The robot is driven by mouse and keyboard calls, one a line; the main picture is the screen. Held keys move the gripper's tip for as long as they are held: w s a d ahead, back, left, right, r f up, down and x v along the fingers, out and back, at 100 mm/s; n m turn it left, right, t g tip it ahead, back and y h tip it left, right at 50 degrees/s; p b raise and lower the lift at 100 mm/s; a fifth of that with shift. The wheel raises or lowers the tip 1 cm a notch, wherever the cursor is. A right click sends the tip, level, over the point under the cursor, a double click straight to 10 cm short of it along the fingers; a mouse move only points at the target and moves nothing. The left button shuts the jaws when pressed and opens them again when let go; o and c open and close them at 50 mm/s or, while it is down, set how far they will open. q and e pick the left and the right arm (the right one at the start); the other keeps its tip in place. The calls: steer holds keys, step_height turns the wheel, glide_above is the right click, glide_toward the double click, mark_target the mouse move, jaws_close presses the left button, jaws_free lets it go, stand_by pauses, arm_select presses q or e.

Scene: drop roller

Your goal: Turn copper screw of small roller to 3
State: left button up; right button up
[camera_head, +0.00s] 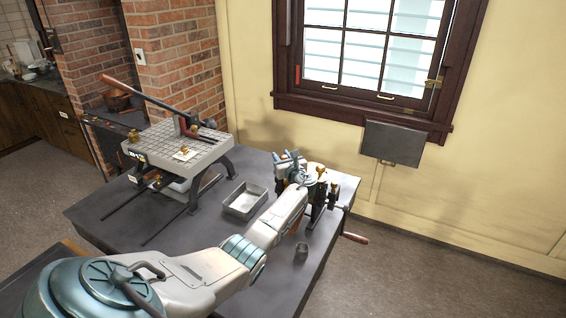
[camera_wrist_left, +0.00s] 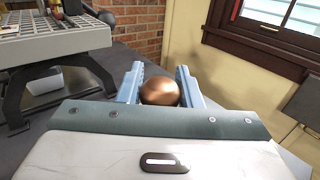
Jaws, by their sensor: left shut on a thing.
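The small roller (camera_head: 320,197) is a dark machine with brass parts, standing near the right edge of the grey table. My left gripper (camera_head: 290,160) reaches over it from the left. In the left wrist view, the two blue fingers of my left gripper (camera_wrist_left: 160,80) are shut on a round copper screw head (camera_wrist_left: 160,92), one finger on each side. In the head view my gripper and wrist hide the screw and part of the roller. Any number or scale mark on the screw is not readable. My right gripper is not in view.
A slotted grey bench machine (camera_head: 183,147) with a long lever stands at the table's left. A crank handle (camera_head: 355,238) sticks out past the table's right edge.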

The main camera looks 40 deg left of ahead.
arm_select(q)
steer(key=shift+s+r+n+g+y+b, duration=0.1)
steer(key=shift+n+g+y+b, duration=0.4)
steer(key=shift+n+g+b, duration=0.7)
steer(key=shift+a+m, duration=0.1)
steer(key=shift+m, duration=0.2)
steer(key=o, duration=1)
steer(key=shift+c, duration=0.2)
steer(key=shift+r, duration=0.25)
step_height(320, 180, up, 3)
steer(key=shift+f+b, duration=0.2)
steer(key=shift+b, duration=0.45)
steer(key=s+d+r+b, duration=0.1)
steer(key=s+d+b, duration=0.1)
steer(key=s+d, duration=0.8)
steer(key=shift+s+d+r+b, duration=0.3)
steer(key=shift+s+r+b, duration=0.1)
steer(key=shift+s, duration=0.6)
